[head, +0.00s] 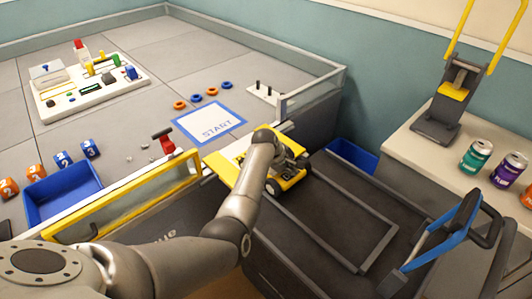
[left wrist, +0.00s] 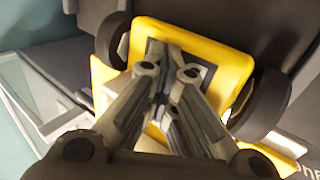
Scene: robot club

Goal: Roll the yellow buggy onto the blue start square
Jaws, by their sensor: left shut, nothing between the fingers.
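The yellow buggy (head: 292,182) has black wheels and sits at the end of the dark cart top, beside the yellow ramp plate (head: 221,174) at the gap in the pen wall. My left arm hides part of it. The blue-edged start square (head: 209,123), marked START, lies flat on the grey floor beyond the ramp, with nothing on it. My left gripper (head: 288,153) is over the buggy. In the left wrist view, its closed fingers (left wrist: 163,98) point into the dark recess of the buggy's yellow body (left wrist: 232,60), with nothing between them. I cannot tell whether they touch it. My right gripper is out of view.
Orange and blue rings (head: 196,98) lie behind the square. A red-handled lever (head: 163,140) stands left of it, near a blue bin (head: 63,193) and numbered blocks. The control board (head: 88,85) is at back left. Cans (head: 476,154) stand on the right-hand counter.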

